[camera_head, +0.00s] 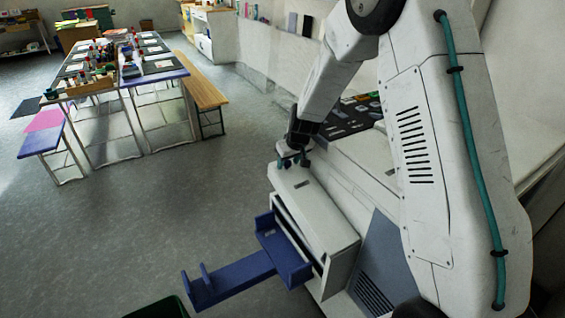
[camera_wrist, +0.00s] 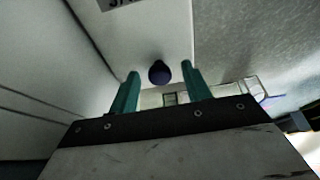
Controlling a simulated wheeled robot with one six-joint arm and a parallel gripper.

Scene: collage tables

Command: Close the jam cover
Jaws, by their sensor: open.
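A white printer-like machine (camera_head: 343,262) stands below my arm. Its long white top panel (camera_head: 318,212), with a small dark label, looks like the jam cover. A gap shows below its front edge, over the blue tray (camera_head: 283,250). My gripper (camera_head: 293,161) is at the far end of this panel, with its fingers apart. In the wrist view my gripper (camera_wrist: 160,70) has teal fingers on either side of a round dark blue knob (camera_wrist: 159,73). The knob is on a white panel (camera_wrist: 150,35) with a partly cut-off label. I cannot tell whether the fingers touch it.
A blue arm-like support (camera_head: 232,278) sticks out from the machine at the lower left. A dark panel with several small items (camera_head: 352,117) lies behind my gripper. A work table (camera_head: 125,68) and a wooden bench (camera_head: 203,85) stand farther left. Grey floor (camera_head: 160,190) between is clear.

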